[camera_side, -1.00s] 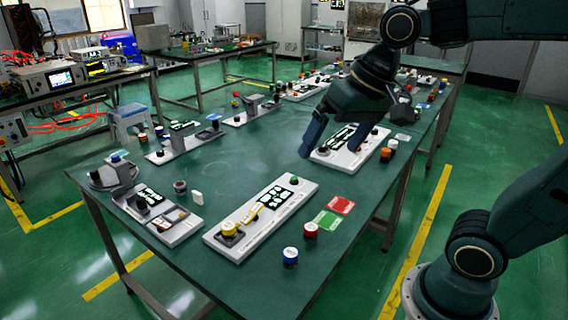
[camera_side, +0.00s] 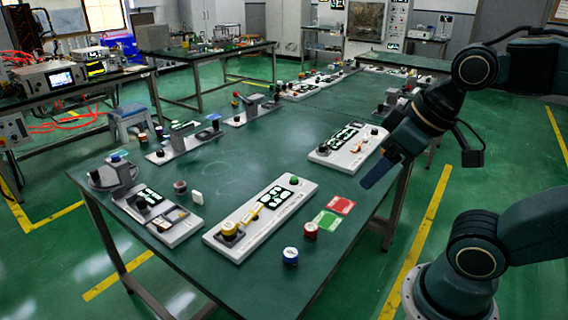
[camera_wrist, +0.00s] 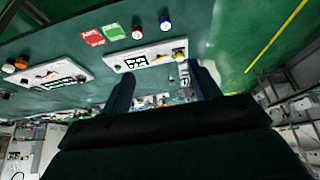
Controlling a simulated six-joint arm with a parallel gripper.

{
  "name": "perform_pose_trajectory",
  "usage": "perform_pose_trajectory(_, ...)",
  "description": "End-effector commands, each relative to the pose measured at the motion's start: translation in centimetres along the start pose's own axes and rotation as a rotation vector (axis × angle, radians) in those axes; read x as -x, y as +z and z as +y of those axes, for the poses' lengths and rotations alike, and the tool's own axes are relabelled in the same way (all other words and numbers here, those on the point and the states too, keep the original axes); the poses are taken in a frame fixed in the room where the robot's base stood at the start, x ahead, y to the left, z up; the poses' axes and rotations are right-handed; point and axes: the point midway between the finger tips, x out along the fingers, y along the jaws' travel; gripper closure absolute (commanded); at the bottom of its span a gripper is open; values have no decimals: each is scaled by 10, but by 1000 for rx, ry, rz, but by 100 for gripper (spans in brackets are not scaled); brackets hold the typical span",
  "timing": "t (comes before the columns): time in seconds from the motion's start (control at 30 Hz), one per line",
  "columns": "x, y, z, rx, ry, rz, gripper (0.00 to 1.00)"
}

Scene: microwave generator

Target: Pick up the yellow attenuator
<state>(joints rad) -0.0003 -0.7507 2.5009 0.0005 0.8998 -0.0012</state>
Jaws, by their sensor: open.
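A yellow round cap (camera_side: 229,228), which looks like the yellow attenuator, sits on a dark base at the near end of a white panel (camera_side: 270,232) on the green table. It shows small in the wrist view (camera_wrist: 180,53), close to the right finger. My gripper (camera_side: 379,171) is to the right of that panel in the side view, above the table's right edge and well apart from the cap. In the wrist view both fingers (camera_wrist: 163,75) are spread with nothing between them.
A red-topped cylinder (camera_side: 310,231) and a blue-and-white one (camera_side: 290,256) stand right of the panel. Red (camera_side: 340,205) and green (camera_side: 326,221) cards lie flat nearby. Another white panel (camera_side: 345,150) is behind. A panel with an upright post (camera_side: 160,215) stands left.

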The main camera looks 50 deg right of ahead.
Motion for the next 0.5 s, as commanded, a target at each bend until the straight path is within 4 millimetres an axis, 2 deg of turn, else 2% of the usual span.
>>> perform_pose_trajectory(0.27, 0, -2, 0, -9, -1, -3, 39)
perform_pose_trajectory(0.5, -2, -23, -2, -90, -2, -34, 39)
